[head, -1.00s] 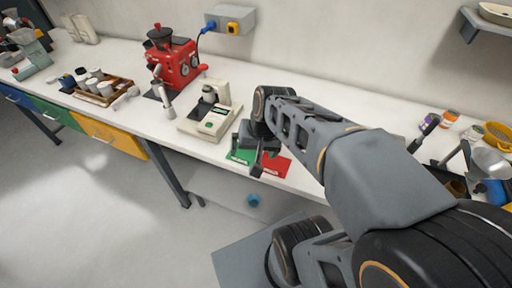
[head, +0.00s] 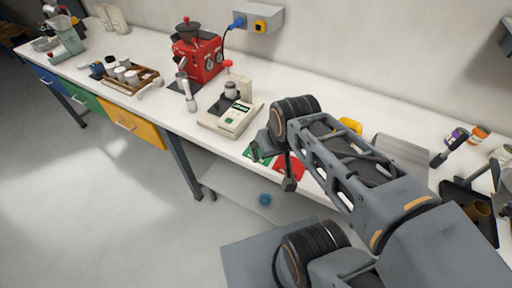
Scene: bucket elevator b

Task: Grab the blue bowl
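A small round blue thing (head: 265,199), which looks like the blue bowl, sits on the low shelf under the bench in the head view. It is too small to make out its inside. My gripper (head: 279,170) hangs at the bench's front edge, above the blue thing and apart from it. The gripper points downward, and I see nothing held in it. Its fingers show at an angle, so I cannot tell how far they are apart.
The white bench (head: 160,108) runs along the wall. On it stand a red grinder (head: 200,58), a scale (head: 231,112), a wooden tray (head: 143,79) with cups, and green and red cards (head: 291,168). The low grey shelf (head: 232,188) is mostly bare. The floor at left is clear.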

